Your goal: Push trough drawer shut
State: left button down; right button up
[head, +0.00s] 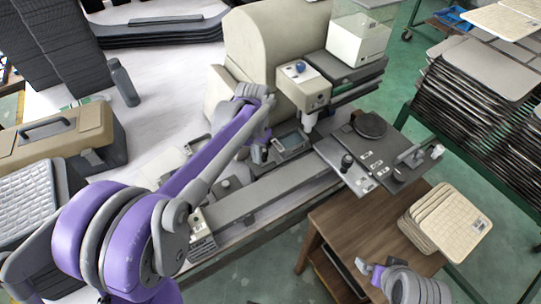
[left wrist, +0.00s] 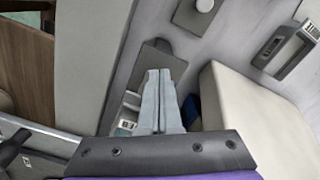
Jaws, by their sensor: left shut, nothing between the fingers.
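A cream and grey machine (head: 290,40) stands at the centre with a long grey bed (head: 255,195) in front. A small grey tray-like part (head: 291,141), possibly the trough drawer, sits low on it. I cannot tell how far out it is. My left gripper (head: 264,156) is beside its left end; contact is unclear. In the left wrist view my left fingers (left wrist: 160,76) are shut and empty, pointing at a grey panel. They hide part of a recess with a blue patch (left wrist: 192,108). My right gripper (head: 369,268) is at lower right, its fingers unclear.
A wooden stand (head: 340,225) with stacked cream panels (head: 445,222) is at right. A rack of dark trays (head: 480,95) stands behind it. A tan toolbox (head: 60,140) and a grey bottle (head: 123,82) are at left. Green floor shows at right.

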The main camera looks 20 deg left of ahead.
aim_at(271, 157)
pick_arm(q)
jog(key=shift+w+d, duration=1.55)
jog(key=shift+w, duration=0.3)
jog(key=shift+s+a, duration=0.4)
jog(key=shift+s, duration=0.15)
jog(key=shift+w+r+p, duration=0.1)
jog(key=shift+r+p, duration=1.8)
jog(key=shift+r, duration=1.7)
pick_arm(e)
jog(key=r, duration=0.1)
jog(key=w+r, duration=0.1)
jog(key=r, duration=0.3)
jog(key=shift+w, duration=0.4)
pick_arm(q)
jog(key=shift+f, duration=0.1)
pick_arm(e)
jog(key=shift+s, duration=0.1)
